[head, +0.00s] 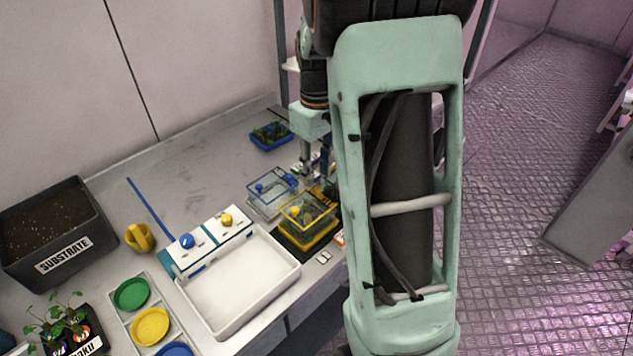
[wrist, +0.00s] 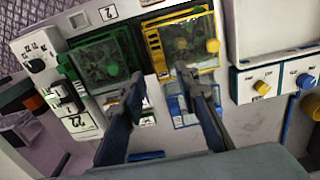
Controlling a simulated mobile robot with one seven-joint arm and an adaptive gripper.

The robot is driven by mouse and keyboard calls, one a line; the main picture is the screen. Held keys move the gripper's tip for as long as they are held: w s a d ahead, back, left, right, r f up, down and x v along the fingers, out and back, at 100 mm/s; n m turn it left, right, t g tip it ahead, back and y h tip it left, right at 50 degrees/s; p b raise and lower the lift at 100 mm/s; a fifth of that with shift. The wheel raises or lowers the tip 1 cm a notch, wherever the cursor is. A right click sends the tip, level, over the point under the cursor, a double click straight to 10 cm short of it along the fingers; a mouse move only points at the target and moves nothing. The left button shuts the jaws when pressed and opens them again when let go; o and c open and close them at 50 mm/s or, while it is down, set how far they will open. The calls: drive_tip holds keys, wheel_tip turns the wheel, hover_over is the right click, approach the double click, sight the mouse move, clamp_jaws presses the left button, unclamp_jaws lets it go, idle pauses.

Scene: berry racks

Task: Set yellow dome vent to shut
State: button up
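The yellow dome (head: 308,222) is a clear box on a yellow base, on the bench left of my arm. In the wrist view the yellow dome (wrist: 153,42) shows from above at top centre, with a round yellow knob (wrist: 213,45) at its right side. A yellow knob (head: 296,211) also shows on it in the head view. The vent's setting is too small to read. My gripper (wrist: 160,75) is open and empty, its fingers apart just below the yellow dome. In the head view the fingers are mostly hidden by my arm.
A green dome (wrist: 108,58) is left of the yellow one in the wrist view. A blue dome (head: 272,190) stands beside the yellow dome. A white tray (head: 292,274) and a panel with blue (head: 187,241) and yellow (head: 226,219) knobs are to its left.

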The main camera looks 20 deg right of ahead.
sight(317, 189)
drive_tip(key=shift+f, duration=2.3)
clamp_jaws()
